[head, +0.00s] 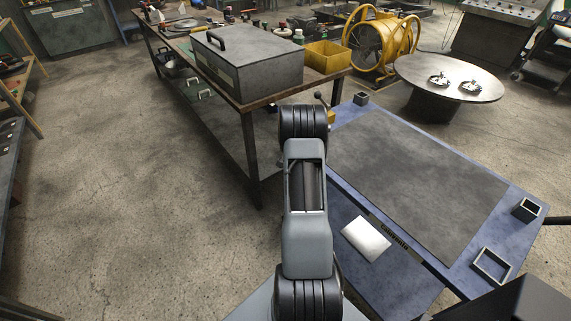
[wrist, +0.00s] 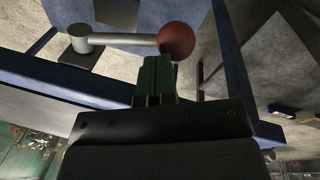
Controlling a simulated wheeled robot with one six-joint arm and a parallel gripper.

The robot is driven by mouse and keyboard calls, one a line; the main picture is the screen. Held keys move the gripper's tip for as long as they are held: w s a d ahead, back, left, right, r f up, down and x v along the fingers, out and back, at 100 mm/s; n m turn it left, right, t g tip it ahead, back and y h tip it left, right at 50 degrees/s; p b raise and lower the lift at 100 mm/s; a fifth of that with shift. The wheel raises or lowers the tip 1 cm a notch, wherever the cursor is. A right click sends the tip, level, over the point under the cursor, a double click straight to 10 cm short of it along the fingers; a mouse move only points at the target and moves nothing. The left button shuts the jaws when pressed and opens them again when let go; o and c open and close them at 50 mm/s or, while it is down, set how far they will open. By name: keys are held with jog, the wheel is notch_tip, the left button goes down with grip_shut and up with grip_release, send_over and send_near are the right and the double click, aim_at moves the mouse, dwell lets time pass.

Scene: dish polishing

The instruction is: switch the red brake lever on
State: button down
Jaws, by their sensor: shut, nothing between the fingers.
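The brake lever shows in the wrist view as a pale rod (wrist: 122,40) with a round red knob (wrist: 176,41) at its right end and a grey cylindrical pivot (wrist: 80,38) at its left end. My gripper (wrist: 156,62) has its two green fingers shut together with nothing between them. The fingertips are just below the red knob in the picture, very near it or touching; I cannot tell which. In the head view my arm blocks the middle, and neither my fingers nor the red knob can be made out.
In the head view, a blue table (head: 345,205) with a dark mat (head: 420,180) stands at the right. A wooden-topped workbench (head: 250,101) carries a grey case (head: 248,62) and a yellow bin (head: 327,57). Open concrete floor (head: 120,180) lies to the left.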

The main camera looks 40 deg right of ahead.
jog(key=shift+w+d+f+b, duration=0.1)
jog(key=shift+w+f+b, duration=0.1)
jog(key=shift+f+b, duration=0.35)
jog(key=shift+w+f+b, duration=0.15)
jog(key=shift+f+b, duration=0.3)
jog(key=shift+f, duration=0.15)
notch_tip(320, 180, up, 14)
jog(key=w+a, duration=0.1)
jog(key=w, duration=0.1)
jog(key=shift+f, duration=0.2)
dwell(0.4)
